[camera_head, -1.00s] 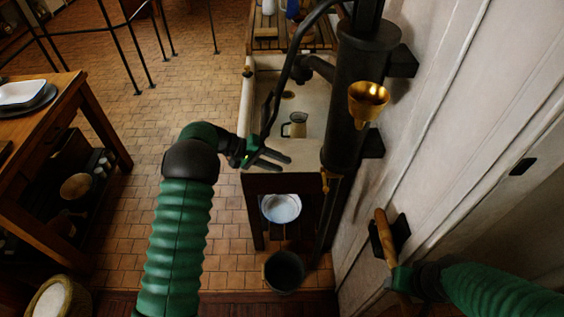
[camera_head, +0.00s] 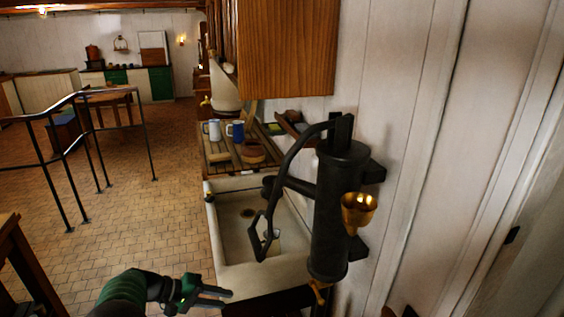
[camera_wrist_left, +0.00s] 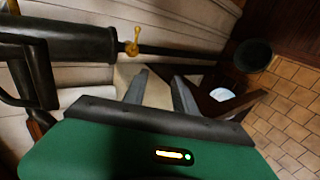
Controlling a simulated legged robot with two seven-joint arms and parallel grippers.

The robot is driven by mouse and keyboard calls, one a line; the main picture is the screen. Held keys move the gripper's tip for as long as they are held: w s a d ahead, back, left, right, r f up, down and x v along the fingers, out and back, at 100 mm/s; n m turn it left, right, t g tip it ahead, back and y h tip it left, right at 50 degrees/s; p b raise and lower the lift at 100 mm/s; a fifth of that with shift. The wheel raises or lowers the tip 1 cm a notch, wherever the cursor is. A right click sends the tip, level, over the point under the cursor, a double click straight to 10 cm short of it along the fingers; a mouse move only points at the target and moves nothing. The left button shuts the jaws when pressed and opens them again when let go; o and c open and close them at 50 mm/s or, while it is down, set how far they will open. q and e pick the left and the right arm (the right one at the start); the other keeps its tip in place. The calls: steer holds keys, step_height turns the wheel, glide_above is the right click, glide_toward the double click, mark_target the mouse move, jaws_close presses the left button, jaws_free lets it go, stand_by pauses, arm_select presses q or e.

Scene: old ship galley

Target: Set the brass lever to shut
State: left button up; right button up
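A small brass lever (camera_head: 319,291) sits under the lower end of the black hand pump (camera_head: 338,215), near the bottom of the head view. It also shows in the left wrist view (camera_wrist_left: 131,44), at the end of the dark pump cylinder (camera_wrist_left: 70,40). My left gripper (camera_head: 224,297) is left of the lever in the head view, below the sink's front. In the wrist view its two fingers (camera_wrist_left: 162,82) stand apart with nothing gripped between them. The lever is beyond the fingers, apart from them. My right gripper is out of view.
A stone sink (camera_head: 222,240) lies left of the pump, whose long black handle (camera_head: 270,205) hangs over it. The wrist view shows a dark bucket (camera_wrist_left: 253,55) and white bowl (camera_wrist_left: 220,95). Open tiled floor lies left.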

arm_select(q)
steer(key=w+a+r+t+y, duration=0.2)
steer(key=w+r+t+y, duration=0.3)
steer(key=w+r+t, duration=0.4)
steer(key=s+a+f+g+y, duration=0.1)
steer(key=s+a+g+y, duration=0.35)
steer(key=s, duration=0.85)
steer(key=s+d+f+m+g, duration=0.2)
steer(key=s+d+f, duration=0.1)
steer(key=s, duration=0.9)
steer(key=s+d+f+m+g+y, duration=0.1)
steer(key=s+d+f+m+g, duration=0.1)
steer(key=s, duration=1)
steer(key=shift+s+d+f+g, duration=0.25)
steer(key=shift+d+f+g, duration=0.35)
steer(key=shift+f+g, duration=0.25)
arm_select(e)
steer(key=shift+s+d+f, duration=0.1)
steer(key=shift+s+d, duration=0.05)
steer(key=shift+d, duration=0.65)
